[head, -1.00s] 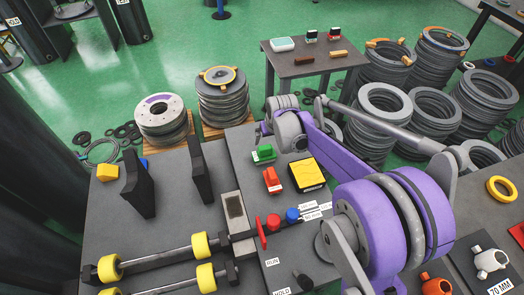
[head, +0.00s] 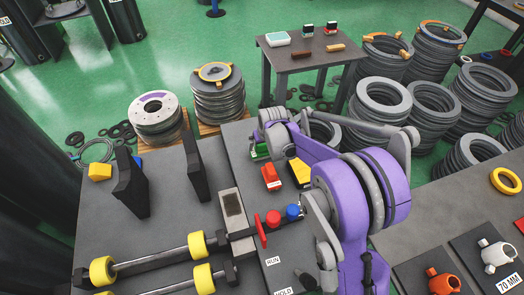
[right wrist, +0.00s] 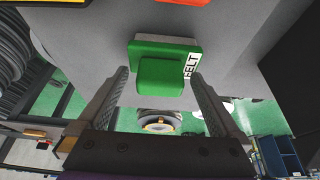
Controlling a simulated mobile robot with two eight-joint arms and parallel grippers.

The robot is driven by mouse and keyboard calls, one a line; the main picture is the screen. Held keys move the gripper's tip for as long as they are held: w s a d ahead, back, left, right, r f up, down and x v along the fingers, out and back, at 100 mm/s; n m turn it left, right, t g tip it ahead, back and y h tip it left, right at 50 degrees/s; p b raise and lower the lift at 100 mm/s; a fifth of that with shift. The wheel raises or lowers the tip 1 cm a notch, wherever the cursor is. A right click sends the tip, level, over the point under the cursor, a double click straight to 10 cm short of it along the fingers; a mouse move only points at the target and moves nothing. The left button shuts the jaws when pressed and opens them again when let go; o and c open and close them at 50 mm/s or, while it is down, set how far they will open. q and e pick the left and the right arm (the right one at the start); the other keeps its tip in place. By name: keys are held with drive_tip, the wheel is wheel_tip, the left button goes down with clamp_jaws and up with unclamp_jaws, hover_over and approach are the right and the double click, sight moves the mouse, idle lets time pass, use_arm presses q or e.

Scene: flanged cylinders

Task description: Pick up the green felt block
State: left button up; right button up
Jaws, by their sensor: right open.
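The green felt block (head: 259,152) lies on the grey table panel and is partly hidden by my right arm in the head view. In the right wrist view the green block (right wrist: 163,70) stands in front of the jaws, with a white label reading FELT beside it. My right gripper (right wrist: 160,76) is open, with one finger to each side of the block and gaps showing. I cannot tell whether its fingertips reach past the block. In the head view the right gripper's fingers are mostly hidden behind its wrist. My left gripper is not in view.
A red block (head: 271,177) and a yellow block (head: 299,173) sit close to the green one. Red (head: 273,218) and blue (head: 293,211) buttons are nearer. Black upright plates (head: 194,165) stand to the left. A small side table (head: 315,58) stands behind.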

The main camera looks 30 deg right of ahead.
clamp_jaws()
wheel_tip(320, 180, up, 10)
drive_tip(key=p, duration=0.2)
drive_tip(key=shift+p, duration=0.4)
